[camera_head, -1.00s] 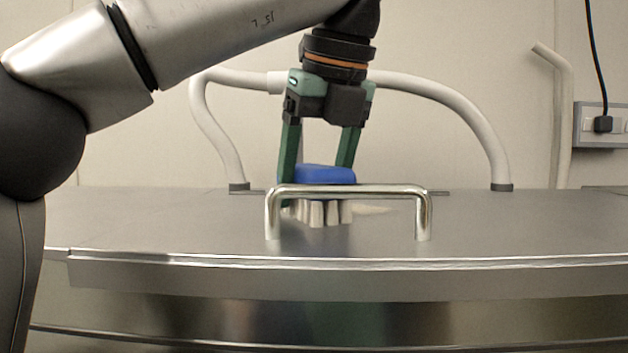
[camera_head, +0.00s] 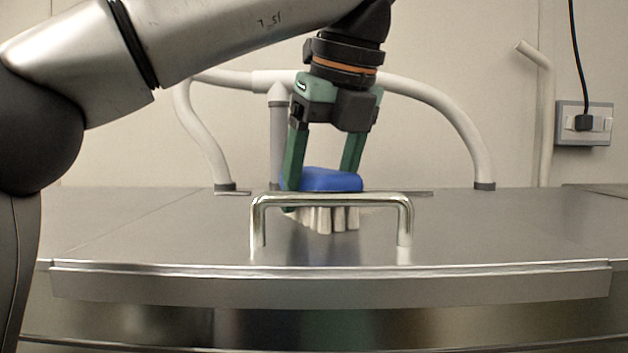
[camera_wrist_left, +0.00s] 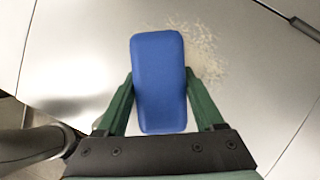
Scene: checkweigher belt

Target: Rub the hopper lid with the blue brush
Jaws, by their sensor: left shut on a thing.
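My left gripper (camera_head: 322,176) is shut on the blue brush (camera_head: 335,182), one green finger on each side of its block. The brush is blue on top with pale bristles pointing down at the lid. It is behind the handle (camera_head: 330,199), which hides part of it; I cannot tell how firmly the bristles press. The hopper lid (camera_head: 490,225) is a flat grey metal plate. In the left wrist view the brush (camera_wrist_left: 159,75) lies over the lid (camera_wrist_left: 255,110), beside a speckled pale residue (camera_wrist_left: 207,50). My right gripper is out of view.
The metal bar handle stands up near the lid's front edge. Pale pipes (camera_head: 455,125) rise behind the lid. A wall socket (camera_head: 585,123) with a black cable is at the right. The lid's right side is clear.

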